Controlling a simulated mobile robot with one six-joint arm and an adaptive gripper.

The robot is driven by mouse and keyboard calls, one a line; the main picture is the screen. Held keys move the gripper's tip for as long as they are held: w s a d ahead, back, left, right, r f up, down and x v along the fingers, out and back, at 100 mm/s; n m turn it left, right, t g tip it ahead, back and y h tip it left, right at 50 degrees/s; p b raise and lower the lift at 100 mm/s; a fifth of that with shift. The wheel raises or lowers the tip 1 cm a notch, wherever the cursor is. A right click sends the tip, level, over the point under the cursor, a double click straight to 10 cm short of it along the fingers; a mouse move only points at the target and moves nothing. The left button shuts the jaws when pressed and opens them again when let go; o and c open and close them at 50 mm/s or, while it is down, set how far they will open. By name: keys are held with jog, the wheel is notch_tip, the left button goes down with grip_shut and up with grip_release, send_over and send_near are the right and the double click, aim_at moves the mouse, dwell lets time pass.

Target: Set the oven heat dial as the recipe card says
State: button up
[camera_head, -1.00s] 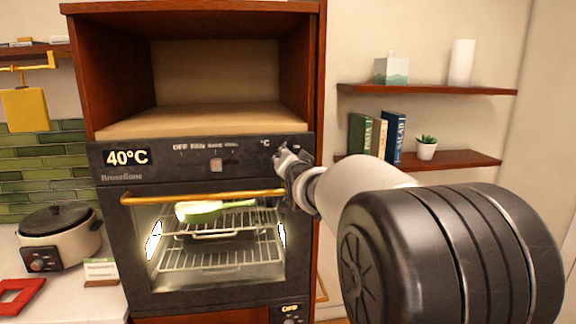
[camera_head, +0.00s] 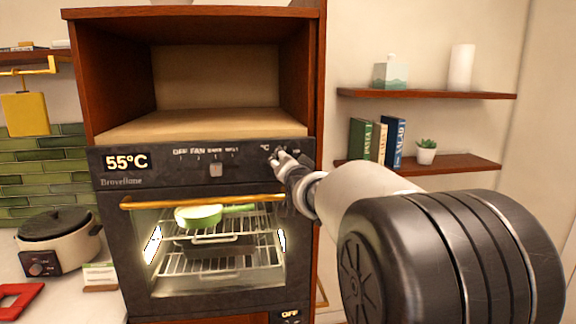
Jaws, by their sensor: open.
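The oven (camera_head: 200,305) is built into a wooden cabinet, and its display (camera_head: 127,162) reads 55°C. A function knob (camera_head: 216,169) sits mid-panel under small labels. My gripper (camera_head: 276,158) is at the right end of the panel, by the °C mark, with its fingers open. The heat dial is hidden behind my gripper, and I cannot tell whether the fingers touch it. A small card (camera_head: 100,275) stands on the counter at the left; its writing is too small to read.
The oven door has a gold handle (camera_head: 203,201) just below the panel. A green pan (camera_head: 199,215) sits on the lit rack inside. A cooker (camera_head: 57,241) stands on the left counter. Shelves (camera_head: 430,93) are at the right, behind my arm.

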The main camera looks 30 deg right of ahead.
jog(key=v, duration=1.2)
jog(key=s+a+f+n+g+y, duration=0.1)
jog(key=s+a+f+n+g, duration=0.2)
jog(key=s+f, duration=0.4)
jog(key=s+a+f+n+g+y, duration=0.2)
jog(key=s+a+f+n+g, duration=0.2)
jog(key=s, duration=1.1)
jog(key=s+a+f+n+g+y, duration=0.2)
jog(key=s+a+f+n+g, duration=0.2)
jog(key=s+a+f, duration=0.5)
jog(key=shift+s+f+g, duration=0.3)
jog(key=shift+s+f, duration=0.55)
jog(key=shift+s, duration=0.15)
